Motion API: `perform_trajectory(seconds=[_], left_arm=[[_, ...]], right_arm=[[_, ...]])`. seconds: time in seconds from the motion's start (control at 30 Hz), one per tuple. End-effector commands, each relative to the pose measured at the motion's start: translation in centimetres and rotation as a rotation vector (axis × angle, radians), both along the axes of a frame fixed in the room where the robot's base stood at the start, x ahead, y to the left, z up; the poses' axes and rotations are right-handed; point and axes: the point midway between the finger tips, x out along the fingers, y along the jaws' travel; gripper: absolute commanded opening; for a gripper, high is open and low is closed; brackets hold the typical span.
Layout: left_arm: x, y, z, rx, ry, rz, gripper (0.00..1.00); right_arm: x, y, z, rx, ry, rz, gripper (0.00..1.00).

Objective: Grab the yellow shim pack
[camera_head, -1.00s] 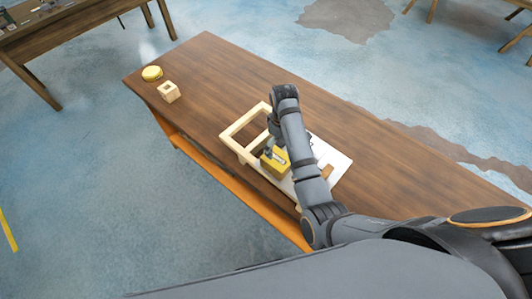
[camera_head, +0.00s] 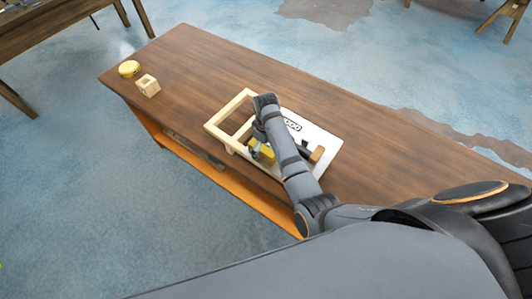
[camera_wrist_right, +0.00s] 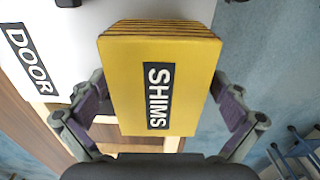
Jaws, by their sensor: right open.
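The yellow shim pack (camera_head: 266,153), a stack of thin layers labelled SHIMS, is by the white panel on the table; in the right wrist view the pack (camera_wrist_right: 185,60) fills the middle. My right gripper (camera_head: 258,148) is at the pack, partly hiding it in the head view. In the right wrist view the open gripper (camera_wrist_right: 160,100) has one finger on each side of the pack. A gap shows on the left; contact on the right is hard to tell. My left gripper is not in view.
A light wooden frame (camera_head: 226,112) lies on the brown table (camera_head: 205,70). A white panel marked DOOR (camera_wrist_right: 50,20) is beside the pack, with a small brown block (camera_head: 317,154) on it. A wooden cube (camera_head: 148,86) and yellow round object (camera_head: 129,68) stand far left.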

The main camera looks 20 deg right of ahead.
Motion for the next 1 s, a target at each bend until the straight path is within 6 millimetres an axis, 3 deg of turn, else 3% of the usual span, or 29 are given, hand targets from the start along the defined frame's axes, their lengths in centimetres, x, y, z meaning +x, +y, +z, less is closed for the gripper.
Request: perform_trajectory(seconds=[0.03,0.23,0.73,1.0], left_arm=[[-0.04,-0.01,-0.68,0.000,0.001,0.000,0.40],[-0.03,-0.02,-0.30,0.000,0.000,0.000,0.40],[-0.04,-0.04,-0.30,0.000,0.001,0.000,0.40],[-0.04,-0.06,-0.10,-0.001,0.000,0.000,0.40]], right_arm=[[0.07,0.02,-0.51,0.000,-0.002,0.000,1.00],[0.07,0.01,-0.10,0.000,-0.002,0.000,1.00],[0.05,0.02,-0.15,0.001,-0.001,0.000,0.32],[0.08,0.03,0.06,0.000,-0.002,0.000,0.32]])
